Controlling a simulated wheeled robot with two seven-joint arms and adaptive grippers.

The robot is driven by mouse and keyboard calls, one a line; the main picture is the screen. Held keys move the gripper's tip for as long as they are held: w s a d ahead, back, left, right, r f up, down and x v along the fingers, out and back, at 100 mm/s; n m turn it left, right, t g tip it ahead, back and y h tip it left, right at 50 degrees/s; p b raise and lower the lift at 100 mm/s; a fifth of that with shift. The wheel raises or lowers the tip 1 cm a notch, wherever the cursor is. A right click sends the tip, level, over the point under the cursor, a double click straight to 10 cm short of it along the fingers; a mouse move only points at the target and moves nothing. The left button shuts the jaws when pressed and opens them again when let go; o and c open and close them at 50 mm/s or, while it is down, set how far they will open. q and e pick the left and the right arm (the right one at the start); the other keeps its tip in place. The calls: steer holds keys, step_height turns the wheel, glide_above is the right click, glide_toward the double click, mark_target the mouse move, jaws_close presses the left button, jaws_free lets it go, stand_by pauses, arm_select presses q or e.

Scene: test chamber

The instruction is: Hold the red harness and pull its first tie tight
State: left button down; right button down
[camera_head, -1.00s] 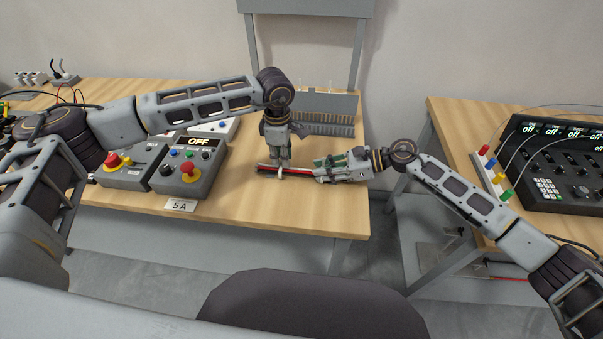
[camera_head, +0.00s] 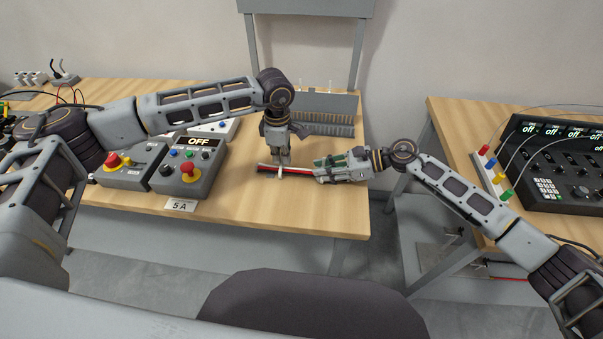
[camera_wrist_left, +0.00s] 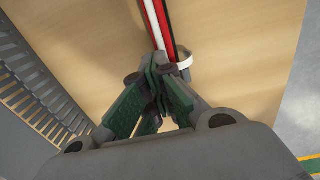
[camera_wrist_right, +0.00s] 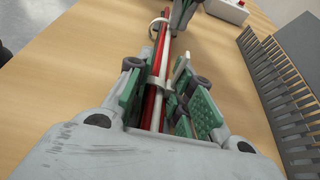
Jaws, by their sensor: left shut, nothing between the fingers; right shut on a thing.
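The red harness (camera_head: 298,170) is a thin bundle of red, white and black wires lying along the table. My right gripper (camera_head: 322,172) is shut on its right part; the bundle runs between the green pads in the right wrist view (camera_wrist_right: 158,85). A white tie band crosses the bundle between those fingers. My left gripper (camera_head: 281,163) points down at the left part of the harness, shut and empty. In the left wrist view, its fingertips (camera_wrist_left: 152,88) are beside the bundle. A white tie loop (camera_wrist_left: 184,63) stands out from the wires just beyond them.
A grey slotted comb-like rack (camera_head: 322,118) stands behind the grippers. A control box (camera_head: 190,165) with a red button and an OFF display is to the left. A second table with a black panel (camera_head: 560,160) is at the right, across a gap.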

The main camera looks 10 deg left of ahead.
arm_select(q)
steer(key=shift+s+r, duration=0.1)
steer(key=shift+r, duration=2)
stand_by(1.6)
steer(key=c, duration=2.2)
jaws_free()
steer(key=o, duration=0.5)
steer(key=shift+r, duration=0.15)
steer(key=shift+s+r, duration=0.1)
steer(key=shift+r, duration=2.75)
arm_select(e)
steer(key=c, duration=1.2)
jaws_free()
steer(key=shift+o, duration=0.2)
